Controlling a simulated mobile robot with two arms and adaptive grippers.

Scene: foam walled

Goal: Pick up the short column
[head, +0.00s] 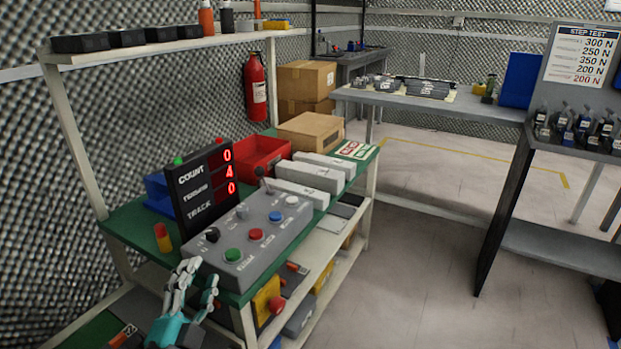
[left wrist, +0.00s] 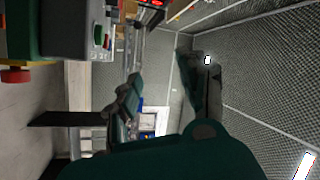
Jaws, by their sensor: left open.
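A short upright cylinder (head: 162,237), orange-red on top and yellow below, stands on the green bench top (head: 130,222) left of the grey button box. It is the only small column I can make out on the bench, so I take it as the short column. My left gripper (head: 197,284) is open and empty at the bench's near edge, in front of the button box. It is apart from the column, nearer and to the right in the head view. The left wrist view shows its spread fingers (left wrist: 165,85) with nothing held between them. I cannot make out the column there. My right gripper is not in view.
The grey button box (head: 256,233) with its lever and the black count display (head: 202,184) stand close right of the column. Blue and red bins (head: 262,157) sit behind. An upper shelf (head: 150,47) runs above. Floor on the right is clear.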

